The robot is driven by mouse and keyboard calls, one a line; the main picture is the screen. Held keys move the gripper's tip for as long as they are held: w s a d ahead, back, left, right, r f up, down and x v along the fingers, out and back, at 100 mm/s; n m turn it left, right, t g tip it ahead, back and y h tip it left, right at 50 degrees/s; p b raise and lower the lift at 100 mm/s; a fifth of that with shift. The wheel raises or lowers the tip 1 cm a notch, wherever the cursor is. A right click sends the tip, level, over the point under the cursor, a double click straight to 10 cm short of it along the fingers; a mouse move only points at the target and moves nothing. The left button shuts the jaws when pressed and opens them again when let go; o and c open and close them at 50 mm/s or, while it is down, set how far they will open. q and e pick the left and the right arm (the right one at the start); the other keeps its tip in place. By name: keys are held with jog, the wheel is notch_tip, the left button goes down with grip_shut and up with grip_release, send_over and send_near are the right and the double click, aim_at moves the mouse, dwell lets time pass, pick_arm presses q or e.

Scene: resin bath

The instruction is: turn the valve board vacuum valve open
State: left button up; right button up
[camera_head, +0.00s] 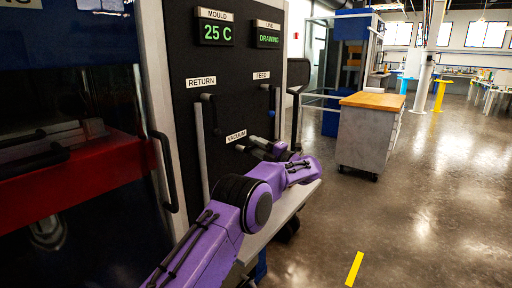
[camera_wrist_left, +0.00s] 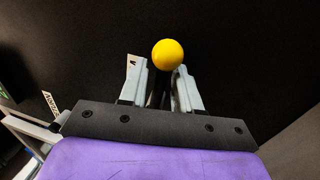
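The valve board (camera_head: 240,100) is a tall black panel with a VACUUM label (camera_head: 236,136) low on it. My purple left arm reaches up to this label, and my left gripper (camera_head: 264,148) is at the board just right of it. In the left wrist view a yellow ball knob (camera_wrist_left: 168,54) on a dark lever shows between the two grey fingers of my left gripper (camera_wrist_left: 160,82). The fingers stand apart on either side of the lever; contact with it is not clear. In the head view the gripper hides the vacuum valve. My right gripper is not in view.
RETURN (camera_head: 201,82) and FEED (camera_head: 261,76) labels mark dark handles above. Displays read 25 C (camera_head: 215,32) and DRAWING (camera_head: 268,41). A dark glazed cabinet (camera_head: 70,140) stands left. A wood-topped cabinet (camera_head: 370,130) stands right, with open floor around it.

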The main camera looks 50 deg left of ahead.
pick_arm(q)
jog(key=v, duration=1)
jog(key=shift+d, duration=0.25)
jog(key=shift+w, duration=0.1)
